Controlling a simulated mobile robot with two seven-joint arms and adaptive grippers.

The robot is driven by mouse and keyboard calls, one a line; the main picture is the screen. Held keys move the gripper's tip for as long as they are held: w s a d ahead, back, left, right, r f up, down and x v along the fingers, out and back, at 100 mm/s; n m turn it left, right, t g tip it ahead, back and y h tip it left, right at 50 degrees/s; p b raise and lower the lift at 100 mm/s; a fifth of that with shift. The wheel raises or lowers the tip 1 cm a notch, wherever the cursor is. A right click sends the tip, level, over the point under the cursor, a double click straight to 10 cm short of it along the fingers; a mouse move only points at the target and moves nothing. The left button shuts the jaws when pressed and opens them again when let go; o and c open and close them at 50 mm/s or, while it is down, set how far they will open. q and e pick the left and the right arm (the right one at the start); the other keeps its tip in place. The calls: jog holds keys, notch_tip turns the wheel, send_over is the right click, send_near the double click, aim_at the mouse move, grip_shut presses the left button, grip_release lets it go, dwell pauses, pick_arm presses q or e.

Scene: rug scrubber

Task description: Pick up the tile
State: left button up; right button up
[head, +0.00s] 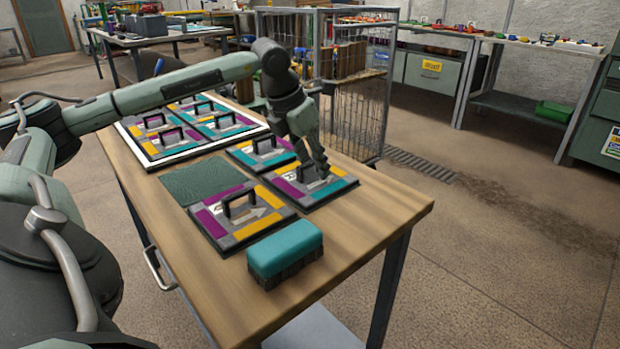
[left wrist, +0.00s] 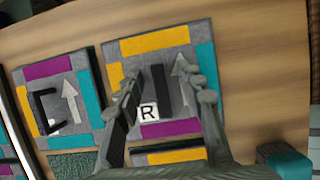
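The tile (head: 330,189) under my left gripper is a square grey tile with purple, teal and orange borders and an upright black handle. It lies flat on the wooden table. My left gripper (head: 312,167) points down over it. In the left wrist view, the fingers of the left gripper (left wrist: 166,85) are apart, one on each side of the handle (left wrist: 157,84). A gap shows between handle and fingers. The same tile (left wrist: 155,42) shows a white arrow and an "R" label there. In the head view, the fingers partly hide the handle. My right gripper is in neither view.
Two similar tiles (head: 240,234) (head: 262,145) lie close by. A framed board (head: 179,155) holds several more. A dark green textured patch (head: 203,180) and a teal brush (head: 285,250) are on the table. A wire cage (head: 350,120) stands behind. The table's right end is clear.

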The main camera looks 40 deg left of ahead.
pick_arm(q)
grip_shut()
jog(key=shift+r, duration=0.15)
dwell(0.4)
